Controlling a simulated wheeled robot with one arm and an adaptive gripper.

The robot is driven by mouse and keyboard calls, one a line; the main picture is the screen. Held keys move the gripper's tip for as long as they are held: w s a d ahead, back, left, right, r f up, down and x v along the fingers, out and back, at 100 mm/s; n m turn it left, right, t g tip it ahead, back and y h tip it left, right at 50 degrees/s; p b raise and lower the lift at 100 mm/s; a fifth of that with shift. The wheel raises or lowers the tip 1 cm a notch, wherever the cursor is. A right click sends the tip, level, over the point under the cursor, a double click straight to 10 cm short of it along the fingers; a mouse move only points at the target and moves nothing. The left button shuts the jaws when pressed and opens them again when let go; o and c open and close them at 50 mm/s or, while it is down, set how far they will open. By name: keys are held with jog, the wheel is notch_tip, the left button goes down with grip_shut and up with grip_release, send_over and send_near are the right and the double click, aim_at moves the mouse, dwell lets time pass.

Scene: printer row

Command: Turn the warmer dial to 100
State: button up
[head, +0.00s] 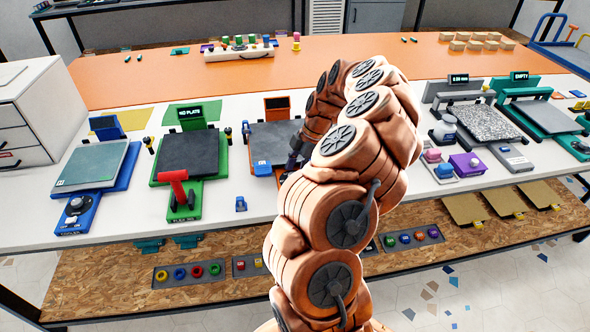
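I cannot tell for sure which station is the warmer. A blue station (112,200) at the left has a grey plate and a round grey dial (75,205) at its front; its small label is hard to read. An orange-trimmed station (277,135) with a dark plate stands in the middle, and my arm hides its right and front parts, so any dial there is hidden. My gripper (297,152) is a dark shape at this station's right side, mostly covered by my arm. Its fingers cannot be made out, nor whether it touches anything.
A green station (187,207) with a red lever reads "NO PLATE". At the right stand a grey station (488,122) with a speckled plate and a teal station (545,116) reading "EMPTY". A white drawer cabinet (35,110) stands at the left. The orange tabletop (150,80) behind is mostly clear.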

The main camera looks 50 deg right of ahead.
grip_shut()
dwell(0.4)
jog(key=shift+f+b, duration=0.15)
jog(key=shift+b, duration=0.25)
